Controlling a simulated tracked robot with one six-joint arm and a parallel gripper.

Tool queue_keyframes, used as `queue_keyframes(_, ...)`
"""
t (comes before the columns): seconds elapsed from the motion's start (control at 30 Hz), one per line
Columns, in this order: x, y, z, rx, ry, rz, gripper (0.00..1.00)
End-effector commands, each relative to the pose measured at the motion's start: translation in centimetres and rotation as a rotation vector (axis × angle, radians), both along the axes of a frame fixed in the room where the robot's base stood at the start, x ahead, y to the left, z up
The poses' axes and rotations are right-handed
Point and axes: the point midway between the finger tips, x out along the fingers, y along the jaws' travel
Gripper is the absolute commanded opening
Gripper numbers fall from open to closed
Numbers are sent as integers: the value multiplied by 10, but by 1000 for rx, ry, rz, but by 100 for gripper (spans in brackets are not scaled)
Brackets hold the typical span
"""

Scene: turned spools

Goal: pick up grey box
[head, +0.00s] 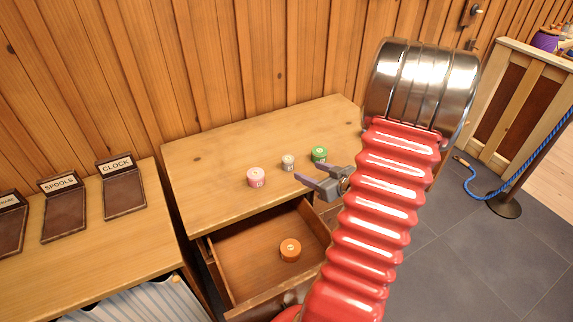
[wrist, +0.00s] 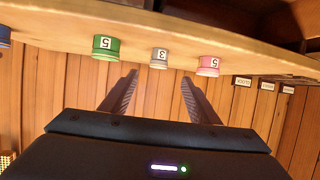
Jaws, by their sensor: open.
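The grey box (head: 288,162) is a small round pale-grey container with a label, standing on the wooden table top between a pink box (head: 255,177) and a green box (head: 319,154). In the wrist view, which is upside down, the grey box (wrist: 159,57) bears a "3" and lies in line with the gap between the fingers. My gripper (head: 312,174) is open and empty, on the near side of the grey box and apart from it. Both fingers also show in the wrist view (wrist: 160,78).
An open drawer (head: 232,262) below the table top holds an orange box (head: 290,250). The pink and green boxes flank the grey one closely. A blue thing (wrist: 4,37) shows at the wrist view's left edge. A plank wall (head: 230,65) stands behind.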

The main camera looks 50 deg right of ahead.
Motion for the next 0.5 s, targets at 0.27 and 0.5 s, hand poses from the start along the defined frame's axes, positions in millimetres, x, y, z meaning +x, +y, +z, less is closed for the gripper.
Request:
queue_keyframes(0.27,29,-4,-13,1,2,3,56)
queue_keyframes(0.5,62,-10,-27,1,2,4,56)
